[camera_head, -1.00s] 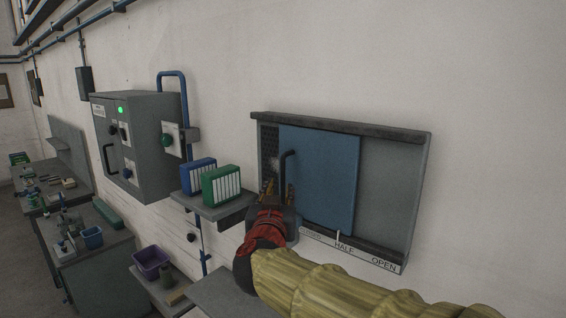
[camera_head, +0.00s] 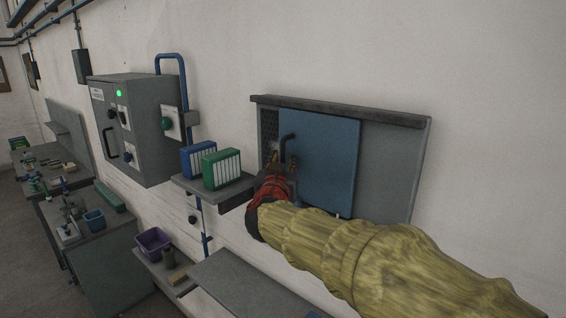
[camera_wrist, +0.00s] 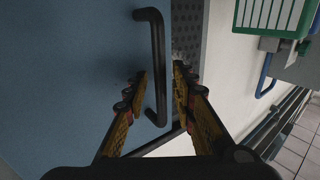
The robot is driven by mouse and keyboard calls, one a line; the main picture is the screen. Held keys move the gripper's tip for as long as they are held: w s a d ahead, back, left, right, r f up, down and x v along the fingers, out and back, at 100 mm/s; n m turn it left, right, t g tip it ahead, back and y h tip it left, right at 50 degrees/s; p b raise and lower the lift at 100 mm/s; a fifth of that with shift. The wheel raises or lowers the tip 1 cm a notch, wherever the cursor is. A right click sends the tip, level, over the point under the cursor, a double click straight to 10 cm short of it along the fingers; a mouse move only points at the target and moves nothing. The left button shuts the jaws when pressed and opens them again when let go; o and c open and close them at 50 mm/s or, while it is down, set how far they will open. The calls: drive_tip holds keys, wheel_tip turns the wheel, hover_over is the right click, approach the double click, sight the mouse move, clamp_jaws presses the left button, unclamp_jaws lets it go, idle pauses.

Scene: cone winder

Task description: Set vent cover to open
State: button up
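The vent cover is a blue sliding panel (camera_head: 325,165) in a grey wall frame (camera_head: 400,170) with dark rails. A strip of perforated grille (camera_head: 269,135) shows left of the panel, and bare grey backing shows to its right. A black bar handle (camera_wrist: 157,60) stands near the panel's left edge. My gripper (camera_head: 283,163) is at the handle. In the wrist view my gripper (camera_wrist: 161,72) has one finger on each side of the bar, with narrow gaps visible. My arm hides the position labels below; a small white pointer (camera_head: 337,215) shows under the panel.
A shelf with blue (camera_head: 198,158) and green (camera_head: 222,168) binders juts out left of the vent. A grey control box (camera_head: 135,130) with a green light is further left. A grey bench top (camera_head: 240,285) and a purple bin (camera_head: 153,241) are below.

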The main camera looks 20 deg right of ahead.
drive_tip(key=shift+c, duration=1.2)
drive_tip(key=c, duration=0.4)
clamp_jaws()
